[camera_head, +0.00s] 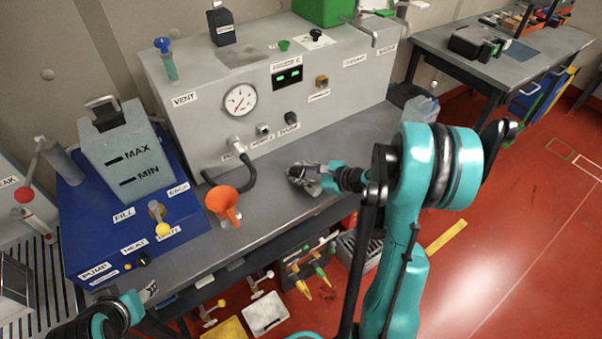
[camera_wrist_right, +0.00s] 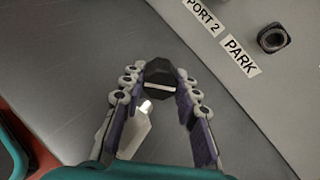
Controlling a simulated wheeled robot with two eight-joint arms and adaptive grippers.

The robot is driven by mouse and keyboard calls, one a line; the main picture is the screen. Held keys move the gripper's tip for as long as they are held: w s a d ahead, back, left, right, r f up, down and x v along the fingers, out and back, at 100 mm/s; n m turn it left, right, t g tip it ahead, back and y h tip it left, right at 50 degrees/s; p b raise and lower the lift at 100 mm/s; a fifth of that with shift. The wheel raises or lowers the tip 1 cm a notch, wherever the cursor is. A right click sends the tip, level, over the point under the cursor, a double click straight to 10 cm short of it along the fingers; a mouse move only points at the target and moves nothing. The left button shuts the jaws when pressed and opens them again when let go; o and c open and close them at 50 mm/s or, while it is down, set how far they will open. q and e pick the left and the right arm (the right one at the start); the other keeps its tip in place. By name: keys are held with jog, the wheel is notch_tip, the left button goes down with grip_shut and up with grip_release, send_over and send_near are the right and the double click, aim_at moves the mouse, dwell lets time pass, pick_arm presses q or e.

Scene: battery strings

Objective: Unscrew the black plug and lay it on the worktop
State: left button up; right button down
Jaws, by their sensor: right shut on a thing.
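My right gripper (camera_head: 304,176) is low over or at the grey worktop (camera_head: 265,200), in front of the grey panel unit. In the right wrist view, its fingers (camera_wrist_right: 157,90) are shut on the black plug (camera_wrist_right: 160,75), a dark faceted piece with a pale line across it. The plug is apart from the panel; I cannot tell whether it touches the worktop. In the head view the fingers hide it. My left gripper (camera_head: 148,291) is at the lower left, near the worktop's front edge; its jaw state is unclear.
The panel has a dark PARK fitting (camera_wrist_right: 272,38) and a PORT 2 fitting (camera_head: 263,130). A black hose (camera_head: 245,183) curves onto the worktop beside an orange funnel (camera_head: 223,202). A blue unit (camera_head: 110,215) with a grey tank stands left. Bare worktop surrounds the right gripper.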

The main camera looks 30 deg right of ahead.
jog(key=shift+f, duration=0.15)
jog(key=c, duration=1.1)
grip_release()
jog(key=shift+o, duration=0.2)
